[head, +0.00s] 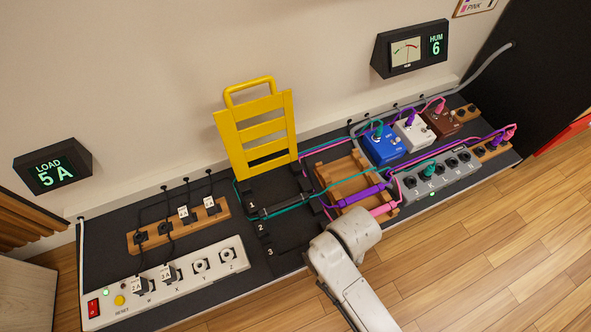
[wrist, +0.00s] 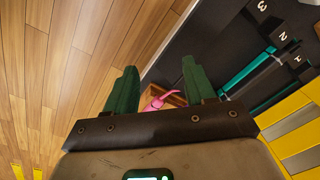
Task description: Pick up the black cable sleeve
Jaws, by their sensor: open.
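The black cable sleeve (head: 283,204) is a dark tube on a teal cable. In the head view it lies across the black base in front of the yellow rack, near the slot marked 1. In the wrist view the teal cable (wrist: 250,66) shows at upper right; I cannot clearly make out the sleeve there. My gripper (wrist: 161,86) has two green fingers, wide apart with nothing held between them. A pink sleeve (wrist: 160,100) shows beyond the gap. In the head view my white wrist hides the fingers, right of and nearer than the black sleeve.
A purple sleeve (head: 362,195) and the pink one lie by a wooden tray (head: 340,174). The yellow rack (head: 256,130) stands upright behind the black sleeve. Pedals (head: 381,144) and a grey socket strip (head: 438,175) are at right. A white power strip (head: 165,285) is at left.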

